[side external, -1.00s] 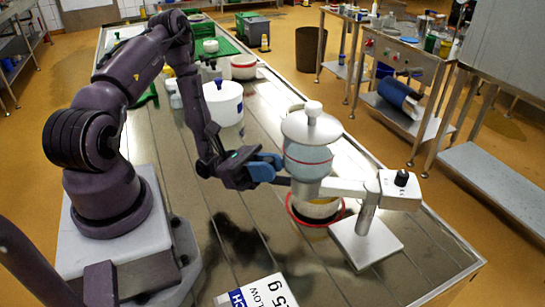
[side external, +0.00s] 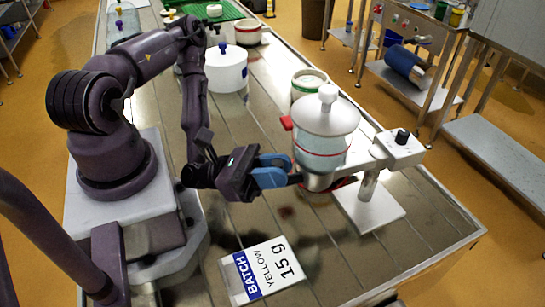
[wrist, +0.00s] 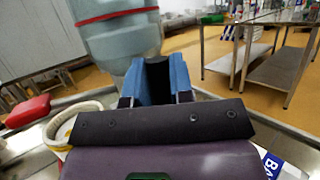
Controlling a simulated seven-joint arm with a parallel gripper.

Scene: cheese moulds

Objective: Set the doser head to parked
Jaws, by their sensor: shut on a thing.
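The doser has a clear vessel with a white lid (side external: 327,117), a red band and a grey lower collar. An arm joins it to a white box with a black knob (side external: 402,136), on a post above a flat base (side external: 368,208). My gripper (side external: 297,179), with blue fingers, is shut on the head's dark handle at the collar's left. The wrist view shows the fingers (wrist: 155,85) below the vessel (wrist: 122,40); the grip itself is mostly hidden.
A batch card reading yellow 15 g (side external: 262,270) lies in front. A green-rimmed pot (side external: 309,82) stands behind the head. A white lidded pot (side external: 226,70) stands further back. The steel table's front right (side external: 425,235) is clear.

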